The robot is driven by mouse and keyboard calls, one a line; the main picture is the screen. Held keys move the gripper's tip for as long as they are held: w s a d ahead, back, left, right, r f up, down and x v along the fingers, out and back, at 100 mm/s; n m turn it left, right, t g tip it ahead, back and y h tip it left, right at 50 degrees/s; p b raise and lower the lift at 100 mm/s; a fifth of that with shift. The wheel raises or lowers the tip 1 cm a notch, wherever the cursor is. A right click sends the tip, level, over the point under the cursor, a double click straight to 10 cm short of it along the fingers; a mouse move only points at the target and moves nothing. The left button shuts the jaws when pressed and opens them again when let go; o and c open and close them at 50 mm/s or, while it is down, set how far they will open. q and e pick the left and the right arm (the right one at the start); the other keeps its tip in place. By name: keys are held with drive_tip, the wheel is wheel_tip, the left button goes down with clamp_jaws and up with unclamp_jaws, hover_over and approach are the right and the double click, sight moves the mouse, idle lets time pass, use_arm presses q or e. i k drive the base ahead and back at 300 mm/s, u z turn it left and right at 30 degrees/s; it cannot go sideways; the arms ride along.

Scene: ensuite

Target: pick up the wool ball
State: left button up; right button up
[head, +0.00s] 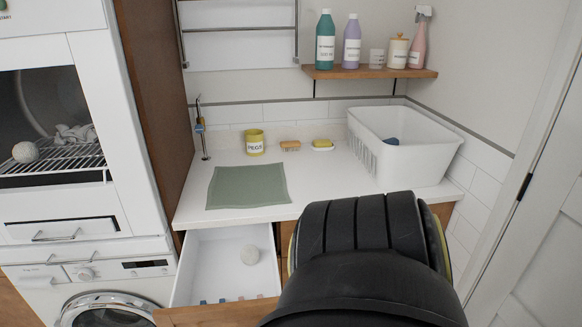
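A second, similar pale ball (25,152) sits on the wire rack in the white appliance at the left. A large black ribbed part of my own body fills the bottom right and covers the drawer's right end and some of the counter front. Neither gripper's fingers can be seen, so no gripper shows near either ball.
Several small blue and pale items (225,300) lie along the drawer's front. The counter holds a green mat (248,187), a yellow pegs pot (254,142), a brush (290,145), a soap dish (322,145) and a white basket (420,160). A bottle shelf (370,73) hangs above.

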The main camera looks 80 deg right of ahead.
sight(249, 256)
drive_tip(key=k, duration=0.4)
drive_tip(key=z, duration=0.8)
